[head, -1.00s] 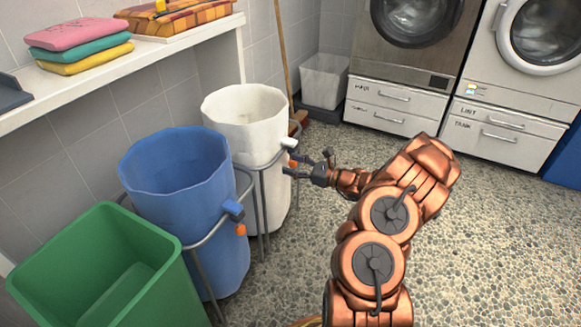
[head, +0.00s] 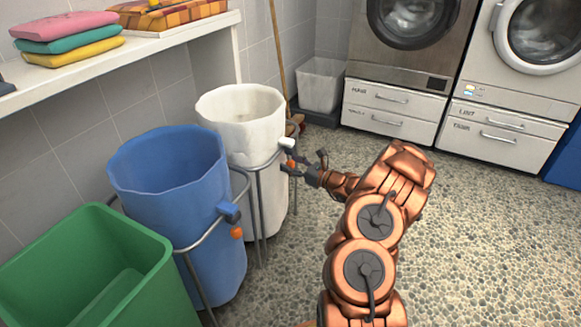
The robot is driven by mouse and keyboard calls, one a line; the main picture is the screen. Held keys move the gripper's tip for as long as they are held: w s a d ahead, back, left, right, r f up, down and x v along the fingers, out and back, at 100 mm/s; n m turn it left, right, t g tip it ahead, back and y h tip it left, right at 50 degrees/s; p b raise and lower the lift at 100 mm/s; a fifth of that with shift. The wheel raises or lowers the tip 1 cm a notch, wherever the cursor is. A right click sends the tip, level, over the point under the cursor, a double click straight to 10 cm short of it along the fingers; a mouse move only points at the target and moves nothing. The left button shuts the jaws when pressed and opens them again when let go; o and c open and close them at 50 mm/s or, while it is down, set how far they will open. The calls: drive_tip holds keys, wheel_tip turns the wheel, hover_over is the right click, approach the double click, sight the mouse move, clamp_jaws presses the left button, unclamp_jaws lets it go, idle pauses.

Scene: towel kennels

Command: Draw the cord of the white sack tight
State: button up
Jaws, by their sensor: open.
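The white sack (head: 243,108) hangs open-mouthed in a grey metal stand, behind the blue sack. A white cord toggle (head: 287,143) sits on the front right of its rim, with an orange cord end (head: 291,163) just below it. My gripper (head: 303,162) is open at the sack's right side, with its fingers pointing left toward the orange end. One dark fingertip is beside that end. I cannot tell whether they touch or whether the end lies between the fingers. The cord itself is too small to make out.
A blue sack (head: 172,185) with a blue toggle (head: 229,212) and orange end (head: 236,233) stands nearer. A green bin (head: 150,262) is at the front left. A shelf (head: 150,52) holds folded towels. Washing machines (head: 400,70) stand behind. The pebbled floor at right is clear.

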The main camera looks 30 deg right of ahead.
drive_tip(key=shift+w+a, duration=0.15)
drive_tip(key=shift+w, duration=0.05)
clamp_jaws()
idle(0.4)
